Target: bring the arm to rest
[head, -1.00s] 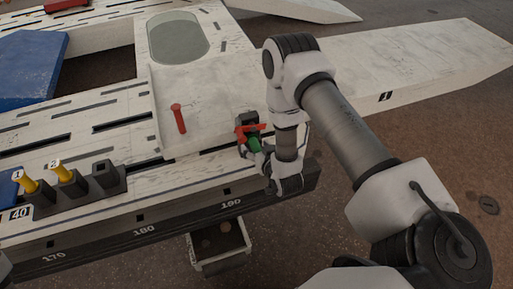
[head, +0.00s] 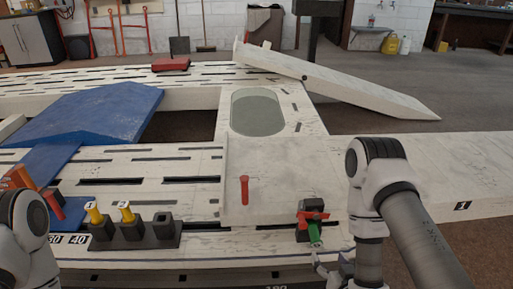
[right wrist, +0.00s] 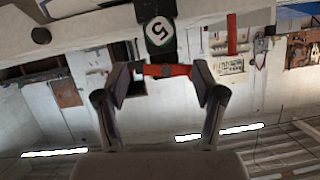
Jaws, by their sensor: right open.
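In the head view the red piece (head: 311,216) sits by a black block on the bench. My left arm shows at the lower left; its gripper is out of view.
The white slotted frame bench (head: 270,183) fills the middle. A black holder (head: 133,232) with yellow-topped pieces stands left. A red pin (head: 245,190) is on the bench plate. A blue ramp (head: 90,115) lies at the left. Brown floor (head: 430,262) is open at the right.

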